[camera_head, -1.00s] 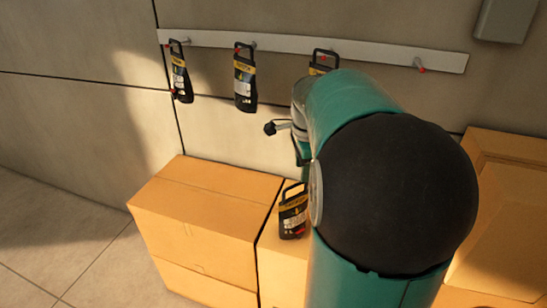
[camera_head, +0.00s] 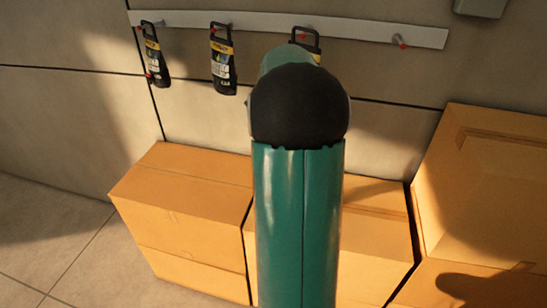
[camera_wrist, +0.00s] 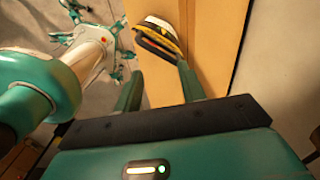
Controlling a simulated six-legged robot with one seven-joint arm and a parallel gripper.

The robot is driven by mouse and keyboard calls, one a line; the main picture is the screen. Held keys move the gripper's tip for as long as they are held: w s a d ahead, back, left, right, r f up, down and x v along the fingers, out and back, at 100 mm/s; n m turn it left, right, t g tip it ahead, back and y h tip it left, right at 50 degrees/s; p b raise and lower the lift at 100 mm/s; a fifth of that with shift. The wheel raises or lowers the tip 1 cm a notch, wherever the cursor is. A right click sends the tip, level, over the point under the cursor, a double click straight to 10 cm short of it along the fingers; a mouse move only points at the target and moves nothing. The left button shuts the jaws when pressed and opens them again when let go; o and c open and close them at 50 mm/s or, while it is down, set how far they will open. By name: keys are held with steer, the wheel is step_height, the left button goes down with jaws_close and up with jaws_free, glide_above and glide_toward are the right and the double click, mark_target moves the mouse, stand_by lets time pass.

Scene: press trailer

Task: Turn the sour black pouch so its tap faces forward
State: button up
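Several black pouches with yellow-banded labels are in view, their wording too small to read, so I cannot tell which is the sour one. In the head view a left pouch (camera_head: 155,55) with a red tap low on its left side, a middle pouch (camera_head: 223,62) and a right pouch (camera_head: 306,40), mostly hidden by my arm, hang on the rail. In the wrist view another pouch (camera_wrist: 160,40) is on a cardboard box, just beyond my gripper's fingertips. My gripper (camera_wrist: 158,82) is open and empty, its fingers apart. The head view hides the gripper behind my arm.
The pale rail (camera_head: 370,30) runs along the wall, with a free red-tipped hook (camera_head: 400,42) at its right. Cardboard boxes stand below: a left box (camera_head: 185,205), a middle box (camera_head: 375,235) behind my arm, and a taller right box (camera_head: 490,190). Floor is clear at left.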

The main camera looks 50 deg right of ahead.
steer(key=n, duration=0.2)
steer(key=shift+s+d+n, duration=0.1)
steer(key=shift+s+n, duration=0.2)
steer(key=n, duration=0.6)
steer(key=shift+n, duration=0.4)
step_height(320, 180, down, 10)
steer(key=shift+w, duration=0.15)
jaws_close()
